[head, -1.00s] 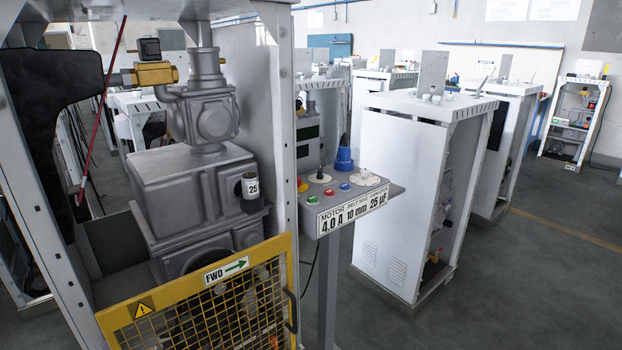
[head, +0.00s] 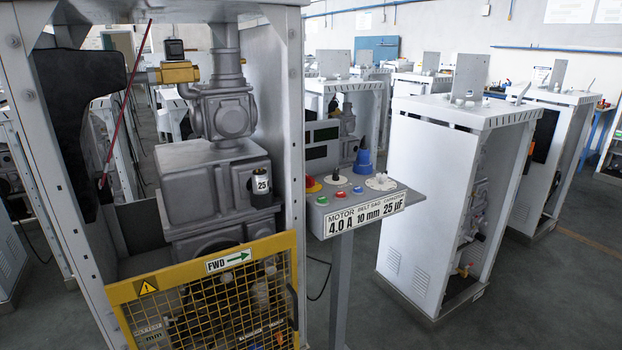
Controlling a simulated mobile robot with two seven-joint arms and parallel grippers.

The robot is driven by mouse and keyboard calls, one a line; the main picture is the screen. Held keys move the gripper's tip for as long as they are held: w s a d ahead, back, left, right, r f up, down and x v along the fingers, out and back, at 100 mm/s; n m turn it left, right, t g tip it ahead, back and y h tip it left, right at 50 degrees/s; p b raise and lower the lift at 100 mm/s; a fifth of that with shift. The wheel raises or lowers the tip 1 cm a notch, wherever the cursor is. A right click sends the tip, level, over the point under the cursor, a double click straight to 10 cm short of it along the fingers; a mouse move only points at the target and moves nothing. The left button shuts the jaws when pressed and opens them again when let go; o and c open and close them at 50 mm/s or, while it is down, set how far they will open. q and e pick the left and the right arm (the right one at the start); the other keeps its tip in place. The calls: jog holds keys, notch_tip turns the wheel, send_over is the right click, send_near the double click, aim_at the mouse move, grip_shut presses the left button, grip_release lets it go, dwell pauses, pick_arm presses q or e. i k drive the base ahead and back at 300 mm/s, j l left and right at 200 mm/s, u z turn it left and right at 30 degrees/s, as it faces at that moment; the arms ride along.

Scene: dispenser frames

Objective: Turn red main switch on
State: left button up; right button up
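A small red knob on a yellow base (head: 313,185) shows just right of the near frame's white side wall, behind the left end of a grey control panel (head: 390,190). The wall's edge partly covers it, and its position is too small to read. The panel also carries a small red button (head: 342,196), a green button (head: 322,200), a blue button and a black knob (head: 336,180). Its label (head: 365,213) reads motor 4.0 A, 10 mm, 25 µF. Neither of my grippers is in view.
The near frame holds grey machinery (head: 215,180) behind a yellow mesh guard (head: 205,305) marked FWD. A blue cone-shaped thing (head: 363,163) stands behind the panel's buttons. White cabinets (head: 430,200) stand to the right. Grey floor (head: 550,290) is open at the lower right.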

aim_at(310, 181)
jog(key=i+l, duration=0.75)
jog(key=l, duration=0.15)
